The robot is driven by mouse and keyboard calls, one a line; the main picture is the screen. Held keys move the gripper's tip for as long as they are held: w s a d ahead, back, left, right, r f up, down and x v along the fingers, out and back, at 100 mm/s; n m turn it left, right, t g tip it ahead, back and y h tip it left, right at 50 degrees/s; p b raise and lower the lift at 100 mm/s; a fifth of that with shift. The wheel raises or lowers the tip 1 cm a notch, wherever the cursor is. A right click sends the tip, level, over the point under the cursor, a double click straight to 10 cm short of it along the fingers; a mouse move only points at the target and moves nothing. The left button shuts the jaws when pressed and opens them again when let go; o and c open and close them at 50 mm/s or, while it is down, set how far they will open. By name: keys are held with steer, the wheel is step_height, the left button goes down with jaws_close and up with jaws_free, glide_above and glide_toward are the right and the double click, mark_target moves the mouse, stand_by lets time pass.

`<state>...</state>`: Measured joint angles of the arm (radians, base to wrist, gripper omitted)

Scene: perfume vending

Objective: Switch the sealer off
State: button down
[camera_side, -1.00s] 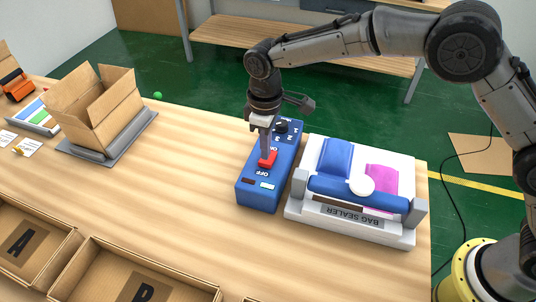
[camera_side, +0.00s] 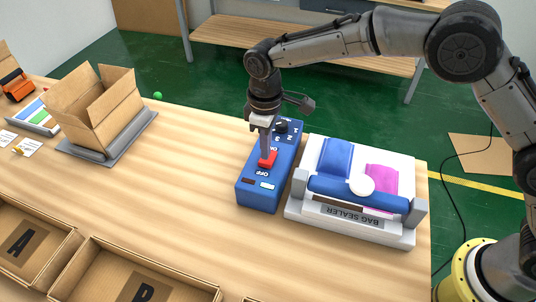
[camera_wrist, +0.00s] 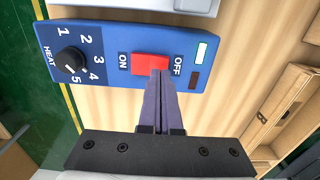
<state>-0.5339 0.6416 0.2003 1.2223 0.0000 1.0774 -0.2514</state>
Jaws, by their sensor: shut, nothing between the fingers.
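The blue control box (camera_side: 258,195) stands on the table and carries a red rocker switch (camera_side: 268,160) between the words ON and OFF. The switch also shows in the wrist view (camera_wrist: 150,66). My gripper (camera_side: 267,152) points down at the switch, its fingers together and empty. In the wrist view the fingertips (camera_wrist: 160,74) overlap the switch's edge towards OFF; whether they press on it I cannot tell. Beyond OFF, one small lamp window (camera_wrist: 201,52) is bright pale green and the other (camera_wrist: 194,81) is dark red. The white bag sealer (camera_side: 350,228) stands right of the box.
A black heat knob (camera_wrist: 70,60) sits on the box's far end. A blue pouch (camera_side: 336,158) and a pink pouch (camera_side: 382,180) lie on the sealer. An open carton (camera_side: 95,110) and cardboard trays (camera_side: 75,240) are to the left. The table between is clear.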

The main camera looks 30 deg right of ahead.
steer(key=shift+f, duration=0.95)
stand_by(0.8)
steer(key=shift+r, duration=3.55)
